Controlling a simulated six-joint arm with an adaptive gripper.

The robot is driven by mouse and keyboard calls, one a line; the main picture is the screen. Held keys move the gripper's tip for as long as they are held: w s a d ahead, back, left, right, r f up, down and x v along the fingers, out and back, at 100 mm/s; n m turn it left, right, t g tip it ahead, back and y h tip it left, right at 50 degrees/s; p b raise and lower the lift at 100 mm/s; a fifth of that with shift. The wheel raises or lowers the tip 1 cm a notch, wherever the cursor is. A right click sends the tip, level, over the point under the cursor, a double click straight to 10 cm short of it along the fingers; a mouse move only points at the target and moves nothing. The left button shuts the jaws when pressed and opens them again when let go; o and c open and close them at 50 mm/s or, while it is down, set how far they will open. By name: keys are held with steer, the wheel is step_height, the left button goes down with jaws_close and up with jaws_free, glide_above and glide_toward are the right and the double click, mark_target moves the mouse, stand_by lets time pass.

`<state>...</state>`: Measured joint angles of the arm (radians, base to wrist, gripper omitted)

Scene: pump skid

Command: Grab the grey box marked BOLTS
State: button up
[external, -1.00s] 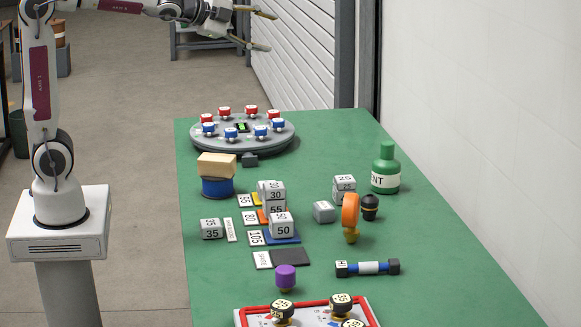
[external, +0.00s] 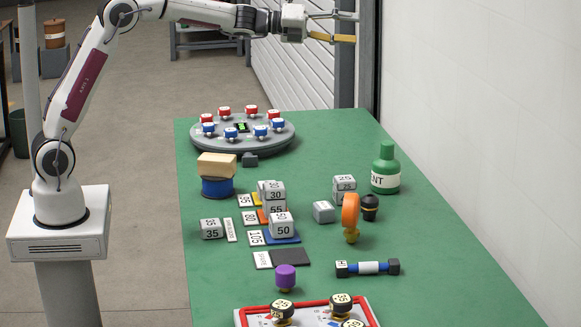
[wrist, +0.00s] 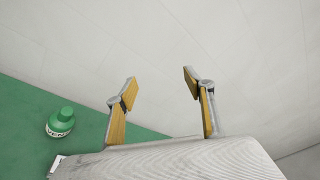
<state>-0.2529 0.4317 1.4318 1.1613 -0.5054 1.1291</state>
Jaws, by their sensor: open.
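A small plain grey box (external: 323,212) sits on the green table, left of the orange disc-shaped piece. No BOLTS marking can be read on it at this size, so I cannot confirm it is the named box. My gripper (external: 350,27) is high above the far end of the table, well away from the box, pointing right toward the wall. Its fingers are spread and empty. In the wrist view my gripper (wrist: 160,82) shows open against the white wall, and the grey box cannot be made out there.
Close around the grey box stand the orange piece (external: 351,212), a dark knob (external: 370,207) and stacked numbered cubes (external: 344,188). A green bottle (external: 386,171) stands behind, also in the wrist view (wrist: 60,122). A round turntable (external: 242,133) is at the far left.

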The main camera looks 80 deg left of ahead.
steer(key=w+d+f+m+g+h, duration=0.2)
steer(key=w+f+m+h, duration=0.2)
steer(key=f+m, duration=0.35)
steer(key=m+g+h, duration=0.5)
steer(key=m+g, duration=0.7)
steer(key=m, duration=0.5)
glide_toward(323, 204)
steer(key=x, duration=0.2)
steer(key=shift+w+d+f, duration=0.25)
steer(key=shift+d, duration=0.05)
steer(key=shift+x, duration=1.3)
steer(key=shift+d, duration=0.1)
steer(key=shift+x, duration=2.5)
